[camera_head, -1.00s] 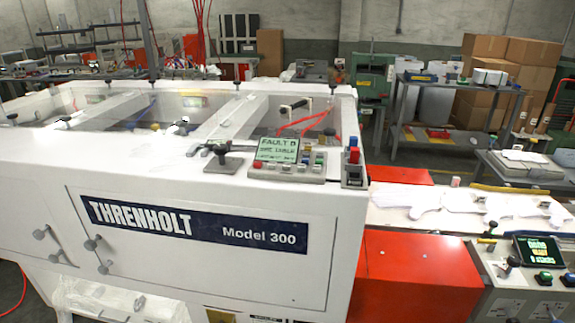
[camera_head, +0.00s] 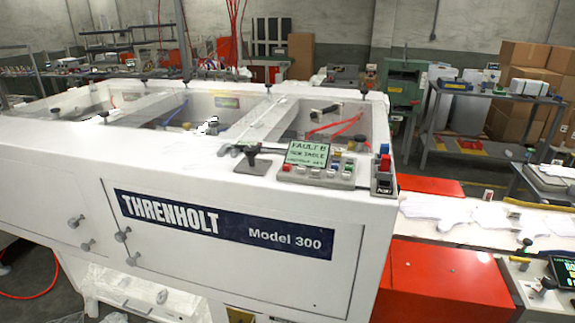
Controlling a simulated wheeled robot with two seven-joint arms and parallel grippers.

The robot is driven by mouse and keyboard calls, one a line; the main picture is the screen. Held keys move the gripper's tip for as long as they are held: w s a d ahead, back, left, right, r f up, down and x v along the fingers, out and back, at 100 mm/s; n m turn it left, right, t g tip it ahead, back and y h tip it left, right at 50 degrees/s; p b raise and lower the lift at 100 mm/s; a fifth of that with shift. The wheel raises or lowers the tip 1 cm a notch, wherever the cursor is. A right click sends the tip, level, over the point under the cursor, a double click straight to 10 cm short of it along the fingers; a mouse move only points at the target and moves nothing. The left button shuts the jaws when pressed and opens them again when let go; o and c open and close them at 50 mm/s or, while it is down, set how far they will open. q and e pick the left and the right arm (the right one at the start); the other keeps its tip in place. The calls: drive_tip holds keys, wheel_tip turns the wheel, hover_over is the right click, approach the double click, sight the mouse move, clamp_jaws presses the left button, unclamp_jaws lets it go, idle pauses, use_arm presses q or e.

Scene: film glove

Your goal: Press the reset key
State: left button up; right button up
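The white machine labelled Threnholt Model 300 (camera_head: 150,165) fills the middle of the head view. On its top right corner sits a control panel (camera_head: 318,174) with a green screen (camera_head: 308,154) reading "FAULT" and several small coloured keys along its front and right side. Which key is the reset key is too small to read. A small box with red and blue buttons (camera_head: 384,175) stands at the machine's right corner. A black lever (camera_head: 252,160) stands left of the panel. Neither of my grippers shows.
A red cabinet (camera_head: 440,280) and a conveyor with white film gloves (camera_head: 490,215) lie to the right. A second control console (camera_head: 550,280) is cut off at the right edge. Shelving (camera_head: 490,120) and cardboard boxes (camera_head: 525,80) stand behind. A red hose (camera_head: 40,292) lies on the floor at left.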

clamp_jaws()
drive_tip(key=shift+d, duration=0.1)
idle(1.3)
